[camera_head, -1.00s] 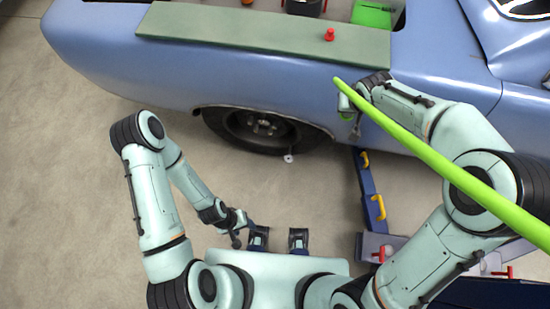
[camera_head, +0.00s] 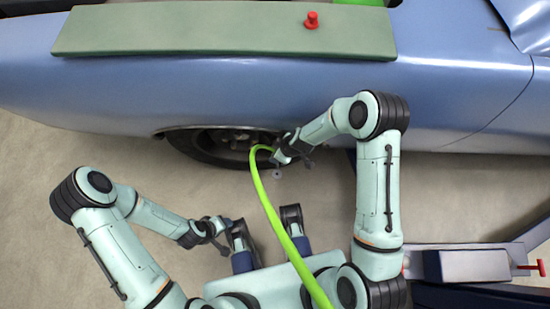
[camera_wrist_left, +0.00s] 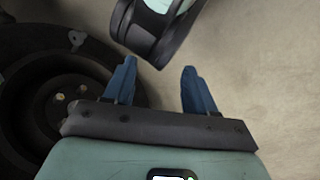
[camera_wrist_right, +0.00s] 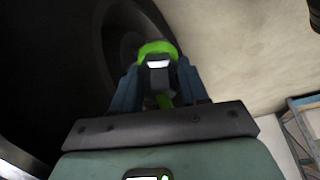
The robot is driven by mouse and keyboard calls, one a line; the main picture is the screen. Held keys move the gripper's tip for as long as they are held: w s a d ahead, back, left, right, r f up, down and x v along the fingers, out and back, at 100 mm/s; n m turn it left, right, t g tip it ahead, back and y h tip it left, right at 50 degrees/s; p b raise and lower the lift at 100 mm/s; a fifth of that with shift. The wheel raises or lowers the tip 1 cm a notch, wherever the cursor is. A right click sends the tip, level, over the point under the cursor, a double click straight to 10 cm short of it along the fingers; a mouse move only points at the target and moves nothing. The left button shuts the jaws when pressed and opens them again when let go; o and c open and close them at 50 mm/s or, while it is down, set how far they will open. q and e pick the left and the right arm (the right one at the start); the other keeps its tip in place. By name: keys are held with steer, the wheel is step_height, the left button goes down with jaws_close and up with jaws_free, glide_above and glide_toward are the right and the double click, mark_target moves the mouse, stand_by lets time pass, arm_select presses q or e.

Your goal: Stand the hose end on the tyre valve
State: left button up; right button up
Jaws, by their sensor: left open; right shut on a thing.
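My right gripper (camera_head: 276,158) is shut on the end of the bright green hose (camera_head: 268,200), beside the dark tyre (camera_head: 188,148). In the right wrist view the hose end (camera_wrist_right: 158,62) sits between the blue fingers, with a green loop and a pale tip. A small pale round piece (camera_head: 277,174) shows just below that gripper. It may be the tyre valve, but I cannot tell. Contact between hose end and valve cannot be made out.
The blue car body (camera_head: 450,90) overhangs the tyre. A green mat (camera_head: 220,30) with a red knob (camera_head: 312,20) lies on the fender. The floor (camera_head: 40,180) at left is clear.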

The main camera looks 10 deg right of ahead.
arm_select(q)
steer(key=w+a+f+t+b, duration=0.2)
steer(key=w+a+f+b, duration=0.1)
steer(key=w+f+b, duration=0.15)
arm_select(e)
step_height(320, 180, down, 16)
steer(key=shift+r, duration=0.1)
step_height(320, 180, down, 4)
steer(key=shift+s+r+b, duration=0.1)
steer(key=shift+b, duration=0.5)
arm_select(q)
steer(key=shift+n+g+y, duration=0.3)
steer(key=shift+g+y, duration=0.2)
steer(key=shift+g, duration=0.4)
steer(key=s+f, duration=0.3)
steer(key=shift+a+f, duration=0.3)
steer(key=shift+a, duration=0.05)
arm_select(e)
steer(key=shift+f, duration=0.25)
arm_select(q)
steer(key=shift+s, duration=0.1)
arm_select(e)
steer(key=shift+f, duration=0.1)
steer(key=o, duration=1.1)
arm_select(q)
steer(key=shift+s+f, duration=0.1)
steer(key=shift+f, duration=0.05)
arm_select(e)
steer(key=shift+o, duration=0.2)
